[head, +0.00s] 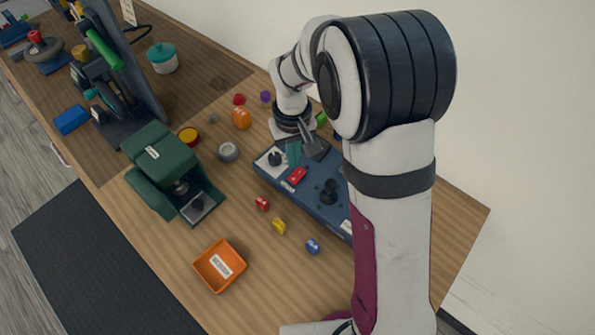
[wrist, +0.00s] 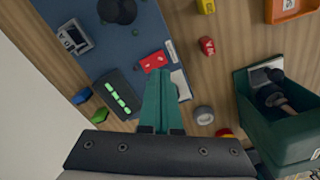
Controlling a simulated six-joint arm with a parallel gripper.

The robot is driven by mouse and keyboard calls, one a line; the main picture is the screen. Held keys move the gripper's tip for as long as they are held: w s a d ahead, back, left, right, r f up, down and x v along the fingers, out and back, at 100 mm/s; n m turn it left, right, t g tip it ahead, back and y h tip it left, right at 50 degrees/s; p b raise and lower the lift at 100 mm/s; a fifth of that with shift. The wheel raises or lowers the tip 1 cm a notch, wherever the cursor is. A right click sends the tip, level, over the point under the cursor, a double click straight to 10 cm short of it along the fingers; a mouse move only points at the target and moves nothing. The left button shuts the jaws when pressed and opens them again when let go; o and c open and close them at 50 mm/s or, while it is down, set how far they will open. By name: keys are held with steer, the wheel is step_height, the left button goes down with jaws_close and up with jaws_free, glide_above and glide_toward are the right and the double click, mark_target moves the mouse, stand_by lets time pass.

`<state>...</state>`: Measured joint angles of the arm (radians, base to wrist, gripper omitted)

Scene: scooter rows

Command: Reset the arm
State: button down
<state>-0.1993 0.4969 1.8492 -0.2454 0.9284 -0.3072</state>
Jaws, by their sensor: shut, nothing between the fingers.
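My gripper (head: 293,155) is shut and empty, its green fingers pointing down over the blue-grey panel board (head: 322,207). In the wrist view my gripper (wrist: 161,78) has its two fingers together, with the tips near a red block (wrist: 154,61) on the board. I cannot tell whether the tips touch the board. The red block also shows in the head view (head: 297,176), beside a black knob (head: 329,191). My arm covers part of the board in the head view.
A dark green lidded machine (head: 160,165) stands left of the board. An orange tray (head: 220,266) sits near the front edge. Small red (head: 262,203), yellow (head: 279,226) and blue (head: 313,247) pieces lie between tray and board. A tall dark stand (head: 130,75) rises farther left.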

steer(key=shift+r, duration=0.75)
